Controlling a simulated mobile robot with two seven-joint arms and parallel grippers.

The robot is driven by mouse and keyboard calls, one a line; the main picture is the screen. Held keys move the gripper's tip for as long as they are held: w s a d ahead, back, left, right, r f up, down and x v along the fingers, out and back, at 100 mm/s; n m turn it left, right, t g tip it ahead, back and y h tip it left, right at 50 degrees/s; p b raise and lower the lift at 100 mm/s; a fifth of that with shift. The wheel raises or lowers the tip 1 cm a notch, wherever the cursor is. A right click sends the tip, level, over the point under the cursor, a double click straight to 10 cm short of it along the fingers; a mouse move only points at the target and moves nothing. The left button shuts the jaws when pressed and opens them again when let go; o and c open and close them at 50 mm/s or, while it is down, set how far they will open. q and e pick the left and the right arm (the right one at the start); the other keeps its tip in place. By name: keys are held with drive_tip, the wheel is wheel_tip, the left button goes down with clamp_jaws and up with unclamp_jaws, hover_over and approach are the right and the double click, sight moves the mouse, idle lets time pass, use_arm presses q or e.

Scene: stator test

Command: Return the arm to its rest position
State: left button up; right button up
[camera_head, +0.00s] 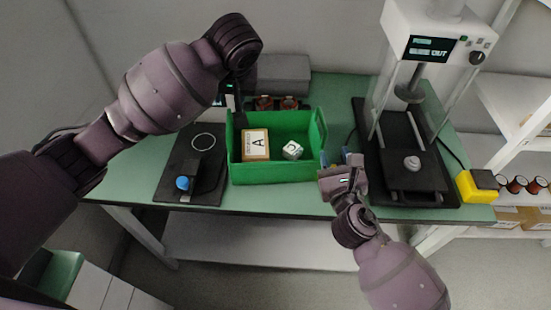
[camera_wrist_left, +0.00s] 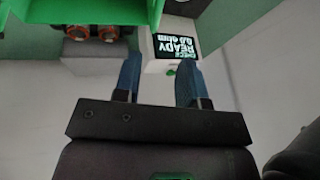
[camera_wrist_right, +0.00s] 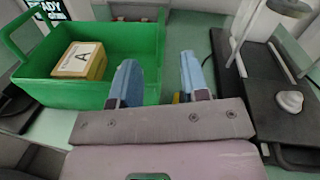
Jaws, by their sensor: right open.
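My left arm (camera_head: 165,85) reaches in from the left, its wrist high above the back of the bench. My left gripper shows in the left wrist view (camera_wrist_left: 160,80) with its two blue fingers apart and nothing between them; its fingertips are hard to make out in the head view. My right gripper (camera_head: 347,165) is at the bench's front edge, between the green bin (camera_head: 275,172) and the black press base (camera_head: 415,195). In the right wrist view its blue fingers (camera_wrist_right: 158,80) are apart and empty.
The green bin holds a box marked A (camera_head: 255,145) and a white part (camera_head: 293,150). A black fixture with a blue knob (camera_head: 182,183) is left of it. A tall test press (camera_head: 435,45) and a yellow box (camera_head: 477,187) stand at right. A meter display reads READY (camera_wrist_left: 178,48).

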idle(0.5)
